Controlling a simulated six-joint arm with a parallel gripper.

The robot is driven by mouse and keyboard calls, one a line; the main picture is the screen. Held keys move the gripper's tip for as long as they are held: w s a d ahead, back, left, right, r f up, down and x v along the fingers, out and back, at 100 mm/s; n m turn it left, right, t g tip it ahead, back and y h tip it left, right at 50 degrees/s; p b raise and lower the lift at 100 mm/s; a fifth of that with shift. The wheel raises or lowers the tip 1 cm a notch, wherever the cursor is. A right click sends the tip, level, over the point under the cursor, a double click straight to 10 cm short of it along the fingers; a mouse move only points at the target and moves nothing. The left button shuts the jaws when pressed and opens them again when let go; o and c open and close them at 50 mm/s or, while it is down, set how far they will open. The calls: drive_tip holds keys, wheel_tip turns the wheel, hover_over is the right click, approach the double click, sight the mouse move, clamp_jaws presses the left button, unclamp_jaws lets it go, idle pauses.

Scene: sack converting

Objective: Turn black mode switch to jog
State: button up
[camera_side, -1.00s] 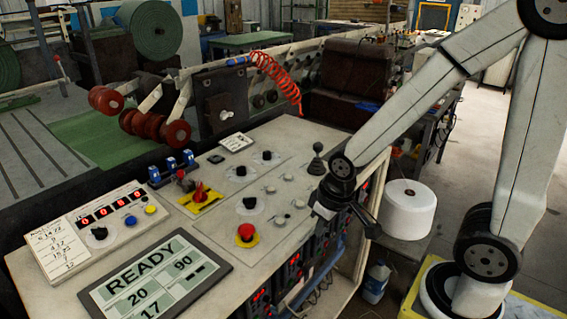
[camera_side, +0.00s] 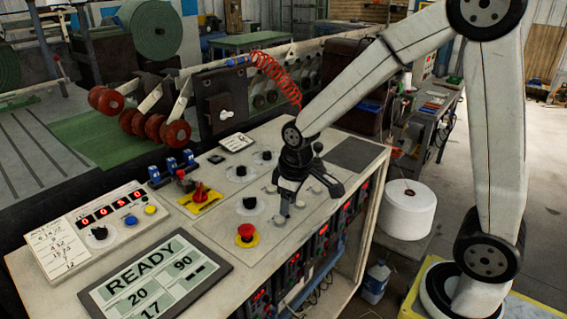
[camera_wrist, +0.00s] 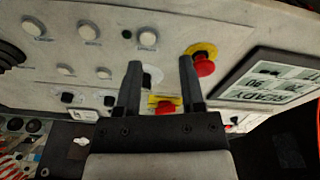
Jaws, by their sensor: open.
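Several black rotary knobs sit on pale round plates on the console top; I cannot read which is the mode switch. In the side view one knob (camera_side: 250,203) is nearest the red mushroom button, another (camera_side: 241,170) is farther back, and a third (camera_side: 267,155) is behind that. My gripper (camera_side: 310,197) is open and empty above the panel, right of these knobs.
A red mushroom button (camera_side: 246,233) and a red switch on a yellow plate (camera_side: 200,197) stand up nearby. A screen reading READY (camera_side: 155,278) lies at the front. A red coiled hose (camera_side: 275,78) hangs behind. A white spool (camera_side: 407,209) stands right of the console.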

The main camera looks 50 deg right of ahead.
sight(249, 198)
drive_tip(key=w+n, duration=0.2)
drive_tip(key=w, duration=0.2)
drive_tip(key=w+d+r+n+g, duration=0.1)
drive_tip(key=w+n, duration=0.1)
drive_tip(key=w, duration=0.3)
drive_tip(key=w+n, duration=0.2)
drive_tip(key=w, duration=0.3)
drive_tip(key=shift+d+r+g, duration=0.25)
drive_tip(key=shift+g, duration=0.15)
drive_tip(key=shift+f, duration=3.9)
clamp_jaws()
